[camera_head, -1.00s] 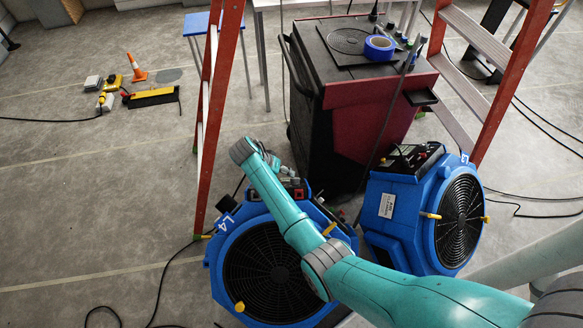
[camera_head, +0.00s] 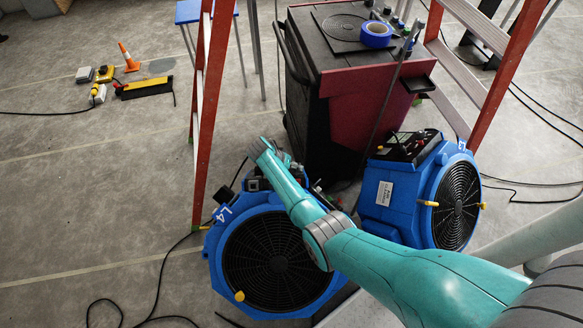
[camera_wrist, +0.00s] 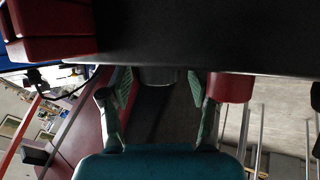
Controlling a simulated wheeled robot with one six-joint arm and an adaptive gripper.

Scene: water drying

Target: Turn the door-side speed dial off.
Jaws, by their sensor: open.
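Two blue air movers stand on the floor. The left one, marked L4 (camera_head: 222,220), has its control panel (camera_head: 256,182) partly hidden behind my wrist. The right one (camera_head: 385,205) has its dark control panel (camera_head: 405,146) in plain view. Individual dials are too small to tell apart in the head view. My arm's end is over the left unit's panel; its fingers are not clear there. In the wrist view my gripper (camera_wrist: 160,84) is open. A grey rounded part (camera_wrist: 160,75) shows beyond and between the fingertips, and a red cylinder (camera_wrist: 230,88) is beside the right finger.
A red and black cart (camera_head: 365,105) with blue tape (camera_head: 377,34) stands behind the units. Red ladder legs (camera_head: 210,120) rise at both sides. Black cables cross the floor. A dark surface (camera_wrist: 200,40) fills the wrist view's top.

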